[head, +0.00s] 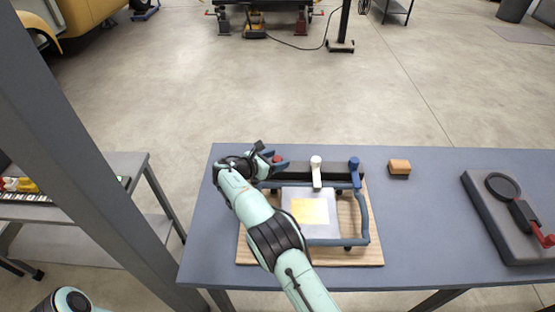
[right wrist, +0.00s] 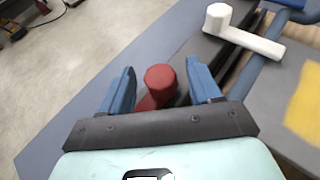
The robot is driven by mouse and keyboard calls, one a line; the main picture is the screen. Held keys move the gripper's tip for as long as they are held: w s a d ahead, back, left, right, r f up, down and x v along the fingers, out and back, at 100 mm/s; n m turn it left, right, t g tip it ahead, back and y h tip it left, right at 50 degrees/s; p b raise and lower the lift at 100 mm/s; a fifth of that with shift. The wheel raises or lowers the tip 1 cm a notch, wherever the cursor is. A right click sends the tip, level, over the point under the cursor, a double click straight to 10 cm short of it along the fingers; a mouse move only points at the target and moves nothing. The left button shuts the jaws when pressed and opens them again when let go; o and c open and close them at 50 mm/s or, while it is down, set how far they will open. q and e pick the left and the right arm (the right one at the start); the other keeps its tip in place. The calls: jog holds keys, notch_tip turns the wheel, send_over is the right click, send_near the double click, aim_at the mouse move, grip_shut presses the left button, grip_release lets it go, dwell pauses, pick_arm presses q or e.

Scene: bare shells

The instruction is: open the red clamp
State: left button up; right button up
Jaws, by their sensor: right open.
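The red clamp (head: 277,158) is at the left end of a dark bar at the back of a fixture, beside a white clamp (head: 316,172) and a blue clamp (head: 354,172). In the right wrist view the red clamp's round knob (right wrist: 160,77) shows between my two blue fingers, with its arm running down behind the palm. My right gripper (head: 273,159) is open around the knob, with a gap visible on both sides. In the head view the gripper partly hides the red clamp. My left gripper is not in view.
The fixture's blue frame (head: 362,215) and a sheet with a yellow patch (head: 310,211) lie on a wooden board (head: 372,255). An orange-brown block (head: 399,167) sits to the right. A grey device with a red handle (head: 510,215) is at the table's right.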

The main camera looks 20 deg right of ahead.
jog(key=v, duration=1.2)
jog(key=shift+a, duration=0.1)
